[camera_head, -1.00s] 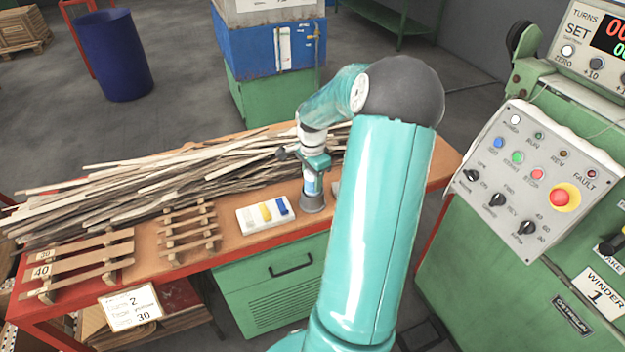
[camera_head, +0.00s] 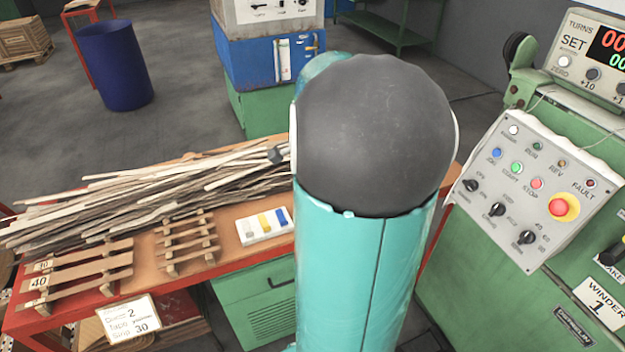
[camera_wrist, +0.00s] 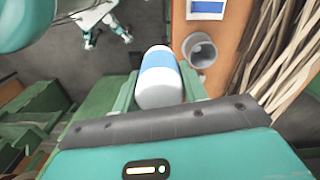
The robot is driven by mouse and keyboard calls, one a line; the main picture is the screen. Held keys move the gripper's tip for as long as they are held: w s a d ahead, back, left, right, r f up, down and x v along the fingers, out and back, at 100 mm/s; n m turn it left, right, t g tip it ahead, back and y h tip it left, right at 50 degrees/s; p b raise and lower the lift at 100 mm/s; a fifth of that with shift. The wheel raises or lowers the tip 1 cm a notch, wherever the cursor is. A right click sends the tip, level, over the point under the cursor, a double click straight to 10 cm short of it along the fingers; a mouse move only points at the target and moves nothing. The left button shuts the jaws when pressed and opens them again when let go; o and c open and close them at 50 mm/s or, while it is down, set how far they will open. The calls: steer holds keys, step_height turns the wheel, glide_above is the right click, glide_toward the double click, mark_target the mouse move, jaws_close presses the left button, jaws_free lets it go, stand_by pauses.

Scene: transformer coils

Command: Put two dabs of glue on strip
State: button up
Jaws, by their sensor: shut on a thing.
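My gripper (camera_wrist: 157,88) is shut on a white glue bottle (camera_wrist: 159,62) with a blue label, seen in the wrist view. The bottle is clear of a round grey cup (camera_wrist: 199,50) on the orange bench, which appears empty. In the head view my arm hides the gripper, bottle and cup. Pale strips (camera_head: 150,190) lie in a long loose pile along the bench. More strips lie across two small wooden racks (camera_head: 90,272) (camera_head: 187,243) at the bench front. I cannot tell which strip is the task's, and no glue dabs are visible.
A white tray (camera_head: 250,238) with white, yellow and blue pieces lies on the bench (camera_head: 228,268), right of the racks. A green winder with a control panel (camera_head: 525,190) stands at the right. A blue bin (camera_head: 115,65) stands on the floor behind.

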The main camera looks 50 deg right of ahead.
step_height(320, 180, up, 9)
steer(key=s+a, duration=0.2)
steer(key=shift+a, duration=0.25)
stand_by(0.6)
steer(key=shift+f, duration=0.1)
stand_by(0.9)
